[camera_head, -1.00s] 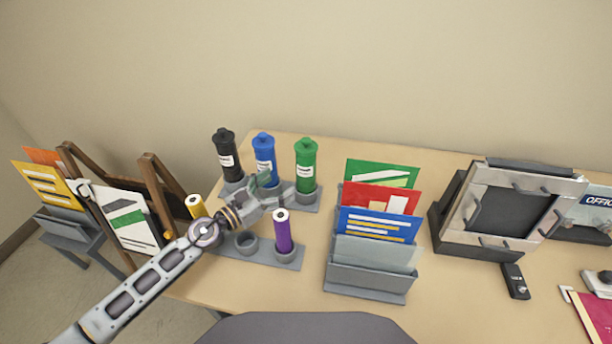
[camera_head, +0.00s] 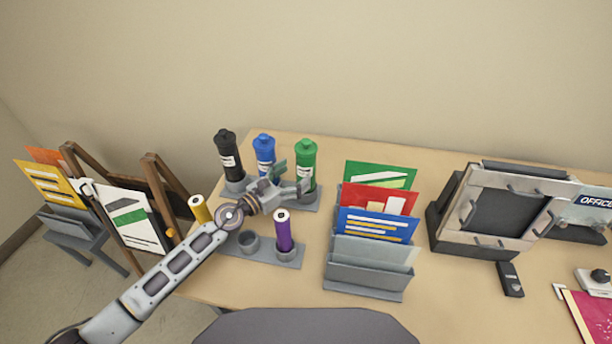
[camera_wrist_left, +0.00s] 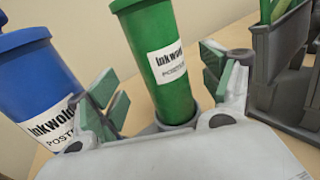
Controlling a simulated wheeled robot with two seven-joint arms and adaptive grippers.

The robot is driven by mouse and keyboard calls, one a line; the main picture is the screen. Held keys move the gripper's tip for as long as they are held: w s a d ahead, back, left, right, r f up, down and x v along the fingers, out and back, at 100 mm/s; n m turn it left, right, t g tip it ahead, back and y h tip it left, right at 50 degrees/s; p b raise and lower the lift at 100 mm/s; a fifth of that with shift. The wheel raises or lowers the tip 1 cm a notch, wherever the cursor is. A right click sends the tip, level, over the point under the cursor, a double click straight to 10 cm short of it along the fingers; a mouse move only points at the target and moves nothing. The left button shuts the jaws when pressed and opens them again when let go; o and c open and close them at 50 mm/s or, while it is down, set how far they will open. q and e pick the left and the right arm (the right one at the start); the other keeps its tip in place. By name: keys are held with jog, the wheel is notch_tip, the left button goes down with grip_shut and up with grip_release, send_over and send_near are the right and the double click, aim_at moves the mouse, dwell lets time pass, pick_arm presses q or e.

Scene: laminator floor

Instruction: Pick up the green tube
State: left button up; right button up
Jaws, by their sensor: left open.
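The green tube (camera_head: 306,156) has a white label and stands upright in a grey holder at the back of the table. In the left wrist view the green tube (camera_wrist_left: 158,50) rises between the two finger pads. My left gripper (camera_head: 292,182) is open in front of its lower part; in the left wrist view the open jaws (camera_wrist_left: 160,95) lie on either side of the tube. I cannot tell whether a pad touches it. My right gripper is not in view.
A blue tube (camera_head: 264,148) and a black tube (camera_head: 227,150) stand left of the green one. A purple roll (camera_head: 283,232) and a yellow roll (camera_head: 199,207) stand in front.

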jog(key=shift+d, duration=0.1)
pick_arm(q)
jog(key=shift+x, duration=1)
jog(key=shift+f+p+x, duration=0.15)
jog(key=shift+x, duration=0.65)
jog(key=shift+f+p+x, duration=0.1)
jog(key=shift+p+x, duration=0.05)
jog(key=shift+x, duration=0.7)
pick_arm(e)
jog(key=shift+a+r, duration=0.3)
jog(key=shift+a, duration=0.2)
pick_arm(q)
jog(key=shift+s, duration=0.1)
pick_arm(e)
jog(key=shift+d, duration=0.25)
pick_arm(q)
jog(key=c, duration=1.3)
jog(key=shift+r, duration=0.1)
jog(key=shift+c, duration=0.7)
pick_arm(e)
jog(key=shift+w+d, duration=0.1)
pick_arm(q)
jog(key=shift+r, duration=0.2)
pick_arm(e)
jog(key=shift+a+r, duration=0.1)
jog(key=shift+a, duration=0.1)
